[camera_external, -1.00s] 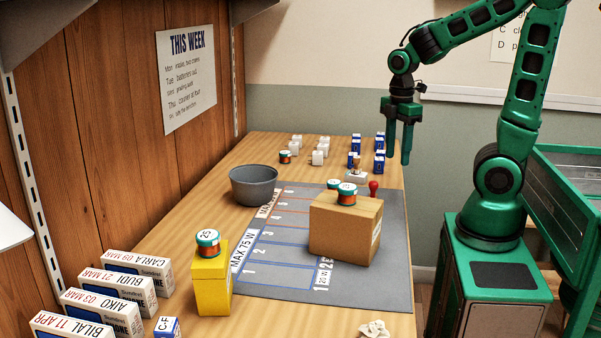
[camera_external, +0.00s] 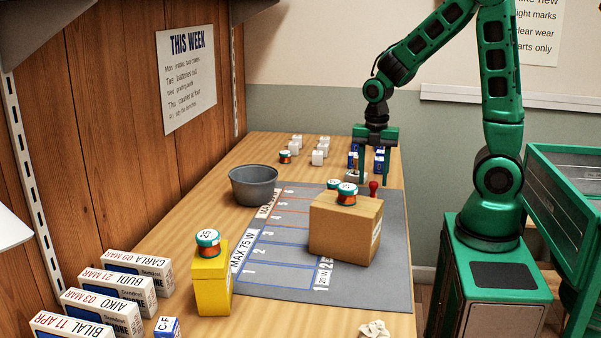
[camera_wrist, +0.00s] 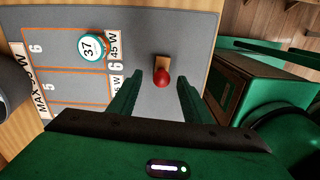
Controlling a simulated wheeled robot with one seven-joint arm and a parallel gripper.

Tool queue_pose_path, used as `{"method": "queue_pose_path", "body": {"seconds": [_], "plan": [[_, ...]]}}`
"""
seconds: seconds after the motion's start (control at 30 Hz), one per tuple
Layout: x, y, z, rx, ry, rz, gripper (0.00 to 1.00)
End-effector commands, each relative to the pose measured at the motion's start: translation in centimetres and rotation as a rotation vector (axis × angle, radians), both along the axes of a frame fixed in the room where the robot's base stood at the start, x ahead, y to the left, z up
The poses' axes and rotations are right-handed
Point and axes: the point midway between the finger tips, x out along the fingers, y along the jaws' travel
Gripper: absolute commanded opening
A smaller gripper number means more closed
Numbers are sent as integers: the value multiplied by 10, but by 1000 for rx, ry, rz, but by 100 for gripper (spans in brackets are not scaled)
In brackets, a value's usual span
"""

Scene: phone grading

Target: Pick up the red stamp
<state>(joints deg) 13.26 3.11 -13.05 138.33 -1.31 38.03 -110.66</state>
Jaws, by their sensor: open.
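The red stamp (camera_external: 373,188) has a round red knob and stands upright on the grey mat (camera_external: 395,260), just behind the cardboard box. In the wrist view its red knob (camera_wrist: 163,79) and wooden base (camera_wrist: 163,63) show between and just beyond my fingertips. My gripper (camera_external: 372,180) is open and points down above the far right part of the table. Its two green fingers (camera_wrist: 161,78) show in the wrist view with nothing between them but the stamp ahead. The stamp is not touched by either finger, as far as I can see.
A grey bowl (camera_external: 254,188) stands left. White blocks (camera_external: 318,158) and blue-and-white blocks stand behind. A yellow box (camera_external: 211,285) is at the front.

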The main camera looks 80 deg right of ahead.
Motion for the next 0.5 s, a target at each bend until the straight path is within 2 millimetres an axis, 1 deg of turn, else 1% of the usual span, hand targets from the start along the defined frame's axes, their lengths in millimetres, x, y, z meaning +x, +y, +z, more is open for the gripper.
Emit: {"method": "queue_pose_path", "body": {"seconds": [0.17, 0.33, 0.5], "plan": [[-1, 1, -11, 1, 2, -1, 45], [-3, 2, -36, 1, 4, -2, 45], [-2, 2, -52, 0, 2, -2, 45]]}}
